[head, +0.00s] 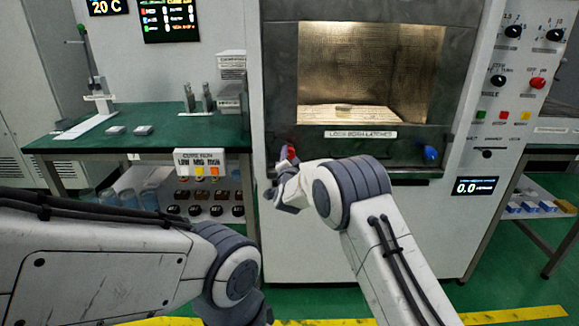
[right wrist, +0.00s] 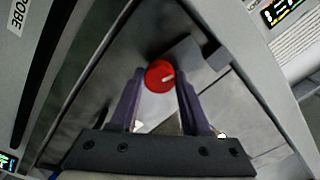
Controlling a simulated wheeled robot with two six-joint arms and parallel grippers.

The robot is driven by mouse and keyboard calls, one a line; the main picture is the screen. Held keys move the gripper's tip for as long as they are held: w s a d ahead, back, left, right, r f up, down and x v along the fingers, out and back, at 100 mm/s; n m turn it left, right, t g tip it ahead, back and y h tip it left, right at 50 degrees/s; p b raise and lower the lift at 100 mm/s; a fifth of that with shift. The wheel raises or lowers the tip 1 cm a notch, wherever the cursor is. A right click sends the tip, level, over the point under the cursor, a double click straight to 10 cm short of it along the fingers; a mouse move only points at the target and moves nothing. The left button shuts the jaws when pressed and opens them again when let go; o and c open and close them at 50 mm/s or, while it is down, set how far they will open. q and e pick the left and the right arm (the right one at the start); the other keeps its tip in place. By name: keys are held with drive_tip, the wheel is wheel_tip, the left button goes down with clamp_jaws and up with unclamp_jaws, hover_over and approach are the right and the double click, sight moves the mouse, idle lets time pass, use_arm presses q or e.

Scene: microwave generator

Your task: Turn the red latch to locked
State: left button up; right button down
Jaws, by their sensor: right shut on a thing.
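The red latch (head: 291,153) is a small knob at the lower left of the microwave chamber's front. In the right wrist view, the red latch (right wrist: 158,74) is a round red cap with a short white mark. My right gripper (head: 287,172) is at the latch and partly hides it in the head view. In the right wrist view, my right gripper (right wrist: 160,88) has one finger on each side of the red latch and is shut on it. My left arm reaches in from the left, but its gripper is out of sight.
A blue latch (head: 430,153) sits at the lower right of the chamber front. A label reading like "lock both latches" (head: 361,134) lies between them. A control panel (head: 510,95) stands at the right. A green bench (head: 130,140) with small items is at the left.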

drive_tip(key=shift+f+m+b, duration=0.1)
drive_tip(key=shift+m+b, duration=0.9)
drive_tip(key=shift+b, duration=0.05)
drive_tip(key=shift+c, duration=1.8)
unclamp_jaws()
drive_tip(key=s, duration=1)
drive_tip(key=shift+s, duration=0.3)
